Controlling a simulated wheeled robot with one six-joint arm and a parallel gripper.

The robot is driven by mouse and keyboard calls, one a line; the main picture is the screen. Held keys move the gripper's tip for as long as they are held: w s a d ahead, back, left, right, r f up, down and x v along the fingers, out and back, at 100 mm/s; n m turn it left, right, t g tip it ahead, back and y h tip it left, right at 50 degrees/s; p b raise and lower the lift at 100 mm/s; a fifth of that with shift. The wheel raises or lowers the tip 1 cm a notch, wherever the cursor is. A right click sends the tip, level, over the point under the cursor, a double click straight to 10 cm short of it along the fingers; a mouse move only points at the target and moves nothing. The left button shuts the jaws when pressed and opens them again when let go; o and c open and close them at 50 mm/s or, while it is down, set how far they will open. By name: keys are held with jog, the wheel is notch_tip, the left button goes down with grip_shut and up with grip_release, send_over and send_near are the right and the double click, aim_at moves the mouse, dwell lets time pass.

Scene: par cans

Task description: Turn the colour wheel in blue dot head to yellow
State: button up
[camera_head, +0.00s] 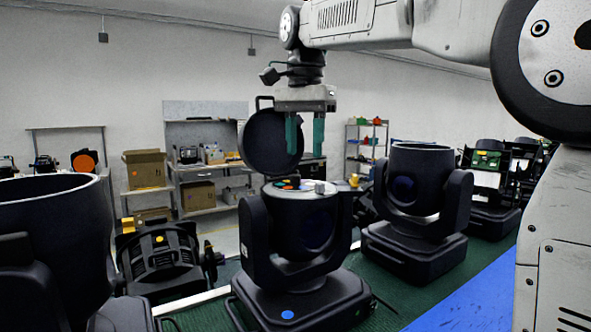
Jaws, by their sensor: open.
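The blue dot head (300,240) is a black moving-head light in the middle, with a blue dot (288,314) on the front of its base. Its round lid (270,142) stands open behind it. The colour wheel (290,184) lies in the open top, with orange, green and yellow patches showing, small at this distance. I cannot tell which colour is selected. My gripper (305,150) points straight down above the wheel, its two green fingers apart and empty. The fingertips appear a short way above the wheel, in front of the lid.
Another black head (418,205) stands to the right, and a large black one (50,245) is close at the left. A smaller lamp unit (160,262) lies between. Green matting (400,296) and a blue strip (482,297) run along the front. Shelves with boxes (145,168) stand behind.

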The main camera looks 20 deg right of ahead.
aim_at(295, 175)
jog(key=w, duration=0.1)
jog(key=w+r+m, duration=0.1)
jog(key=w, duration=0.1)
jog(key=shift+w+a+r, duration=0.2)
jog(key=shift+a+r, duration=0.05)
jog(key=shift+a, duration=0.05)
jog(key=shift+m, duration=0.3)
notch_tip(295, 175, down, 8)
jog(key=shift+r, duration=0.2)
jog(key=shift+c, duration=0.3)
grip_shut()
